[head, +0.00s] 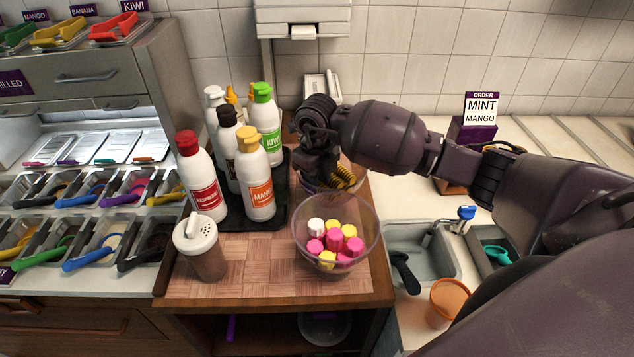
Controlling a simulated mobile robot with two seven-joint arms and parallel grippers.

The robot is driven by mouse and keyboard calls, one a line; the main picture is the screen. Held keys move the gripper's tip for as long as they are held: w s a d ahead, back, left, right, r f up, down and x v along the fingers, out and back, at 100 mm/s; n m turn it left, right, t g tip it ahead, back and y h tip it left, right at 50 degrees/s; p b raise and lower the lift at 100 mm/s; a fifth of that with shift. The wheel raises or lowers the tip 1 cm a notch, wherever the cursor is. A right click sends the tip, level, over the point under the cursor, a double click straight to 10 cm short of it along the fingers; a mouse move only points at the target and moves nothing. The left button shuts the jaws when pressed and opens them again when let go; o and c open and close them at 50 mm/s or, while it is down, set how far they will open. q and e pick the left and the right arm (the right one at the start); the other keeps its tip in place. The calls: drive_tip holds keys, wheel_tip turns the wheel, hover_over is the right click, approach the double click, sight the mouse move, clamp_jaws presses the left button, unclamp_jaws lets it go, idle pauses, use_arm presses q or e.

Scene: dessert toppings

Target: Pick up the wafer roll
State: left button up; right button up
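No wafer roll can be made out in the head view. My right gripper (341,178) reaches in from the right and points down behind the clear bowl (366,243) at the back right of the wooden board. Its fingertips, with yellow-and-black markings, are small and partly hidden, so I cannot tell whether they are open or shut, or on anything. A clear container (312,187) shows partly beneath the gripper; its contents are hidden by the gripper. My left gripper is not in view.
The clear bowl holds several pink, yellow and white pieces. Sauce bottles (257,190) stand on a black tray (238,219) left of the gripper. A shaker (207,262) stands front left. An order sign (481,108) and a sink (432,262) are to the right.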

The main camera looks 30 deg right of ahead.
drive_tip(key=shift+f, duration=0.35)
drive_tip(key=c, duration=0.4)
drive_tip(key=shift+r, duration=0.1)
